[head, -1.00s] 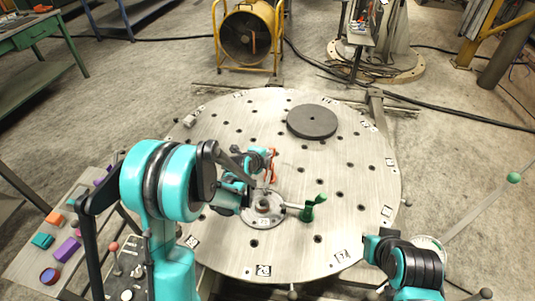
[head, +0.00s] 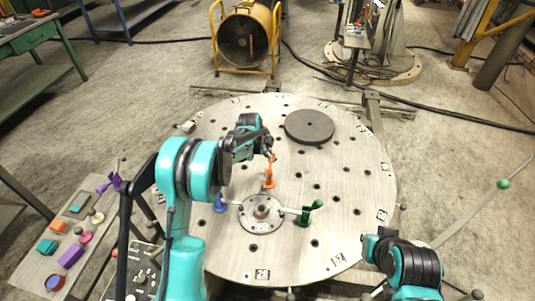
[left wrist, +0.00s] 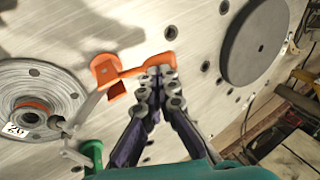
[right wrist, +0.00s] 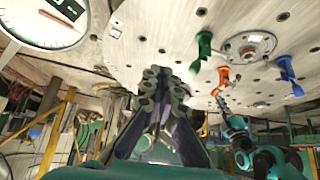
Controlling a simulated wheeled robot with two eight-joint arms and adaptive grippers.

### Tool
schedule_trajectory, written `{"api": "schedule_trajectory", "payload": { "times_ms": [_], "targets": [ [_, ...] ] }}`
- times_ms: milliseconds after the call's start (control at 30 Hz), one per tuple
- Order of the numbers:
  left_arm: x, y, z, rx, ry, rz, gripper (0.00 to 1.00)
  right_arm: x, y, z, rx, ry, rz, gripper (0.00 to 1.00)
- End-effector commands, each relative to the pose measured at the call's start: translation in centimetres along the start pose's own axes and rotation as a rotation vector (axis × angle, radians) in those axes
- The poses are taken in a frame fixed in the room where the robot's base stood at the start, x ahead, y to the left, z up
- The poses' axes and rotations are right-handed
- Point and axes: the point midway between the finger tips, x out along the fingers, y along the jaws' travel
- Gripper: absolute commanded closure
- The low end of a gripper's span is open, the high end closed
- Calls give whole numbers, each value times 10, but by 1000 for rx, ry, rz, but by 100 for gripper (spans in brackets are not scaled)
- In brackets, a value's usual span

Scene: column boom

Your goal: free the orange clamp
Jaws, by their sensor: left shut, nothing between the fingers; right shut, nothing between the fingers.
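The orange clamp (head: 268,177) stands on the round steel table, behind the central flange (head: 262,211). In the left wrist view, its orange handle (left wrist: 158,66) lies just beyond my left fingertips. A pale bar runs from near the clamp toward the flange; I cannot tell if it presses on it. My left gripper (head: 270,152) is shut and empty, close to the handle; contact is unclear. It also shows in the left wrist view (left wrist: 157,84). My right gripper (right wrist: 160,84) is shut and empty, away from the orange clamp (right wrist: 223,80), which shows in the right wrist view.
A green clamp (head: 312,212) stands right of the flange, a blue clamp (head: 220,204) left of it. A dark disc (head: 309,127) lies at the table's back. A side table at left holds a purple clamp (head: 108,182) and several blocks. The table's right half is mostly clear.

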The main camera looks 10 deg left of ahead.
Motion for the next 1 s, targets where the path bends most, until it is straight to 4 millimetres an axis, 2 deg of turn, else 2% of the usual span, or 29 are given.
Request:
{"api": "schedule_trajectory", "payload": {
  "times_ms": [433, 867, 1000],
  "targets": [
    [10, -6, 2, 1, 0, -6, 100, 1, 0, 1, 0, 0, 0, 100],
    [10, -6, 2, 2, 0, -7, 100, 1, 0, 1, 0, 0, 0, 100],
    [2, -8, -4, 2, 0, -7, 100, -3, 0, -2, 0, 0, 0, 100]
  ]
}}
